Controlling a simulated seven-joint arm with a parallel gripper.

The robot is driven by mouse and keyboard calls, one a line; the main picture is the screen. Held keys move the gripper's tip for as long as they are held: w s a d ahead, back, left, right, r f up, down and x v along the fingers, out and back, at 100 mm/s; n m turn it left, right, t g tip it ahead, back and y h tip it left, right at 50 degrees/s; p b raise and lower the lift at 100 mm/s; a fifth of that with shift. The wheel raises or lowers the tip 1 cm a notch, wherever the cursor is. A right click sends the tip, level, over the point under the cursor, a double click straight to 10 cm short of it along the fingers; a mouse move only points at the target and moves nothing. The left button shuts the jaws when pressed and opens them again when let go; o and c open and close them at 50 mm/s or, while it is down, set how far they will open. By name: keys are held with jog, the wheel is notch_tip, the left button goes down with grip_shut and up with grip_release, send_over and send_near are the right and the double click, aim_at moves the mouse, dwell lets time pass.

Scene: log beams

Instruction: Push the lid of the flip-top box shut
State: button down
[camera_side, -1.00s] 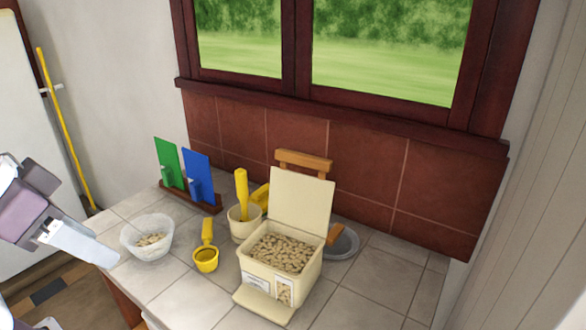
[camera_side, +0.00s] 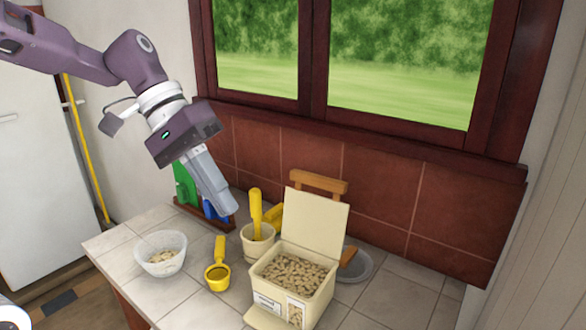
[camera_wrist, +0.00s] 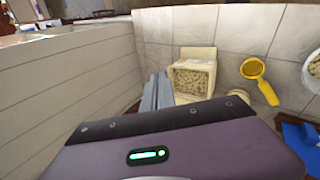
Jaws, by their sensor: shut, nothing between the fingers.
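The cream flip-top box (camera_side: 321,297) stands on the tiled counter, filled with tan pellets. Its lid (camera_side: 314,222) is open and stands up at the back edge, leaning slightly backward. A front flap (camera_side: 266,318) sticks out low at the front. The box also shows in the wrist view (camera_wrist: 197,65), beyond my fingers. My gripper (camera_side: 229,210) is shut and empty. In the side view it hangs in the air left of the lid, apart from it, in front of the blue and green boards. My closed fingers (camera_wrist: 157,92) point toward the box's left side in the wrist view.
A tub (camera_side: 257,246) with a yellow-handled tool stands left of the box, with a yellow scoop (camera_side: 217,276) in front. A bowl (camera_side: 160,254) of pellets is farther left. A grey plate (camera_side: 357,265) lies behind the box, near a wooden-handled item. The window wall bounds the back.

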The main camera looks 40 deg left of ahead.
jog(key=w+a+f+n+t+h, duration=0.25)
jog(key=w+a+h, duration=0.35)
jog(key=w, duration=0.5)
jog(key=w+a+f+n+t+h, duration=0.2)
jog(key=w+a+f+t+h, duration=0.15)
jog(key=w+a, duration=0.65)
jog(key=s+d+x, duration=0.1)
jog(key=s+x, duration=0.1)
jog(key=x, duration=0.8)
jog(key=shift+d+r, duration=0.4)
jog(key=shift+r, duration=0.05)
jog(key=shift+y, duration=0.25)
jog(key=shift+s, duration=0.15)
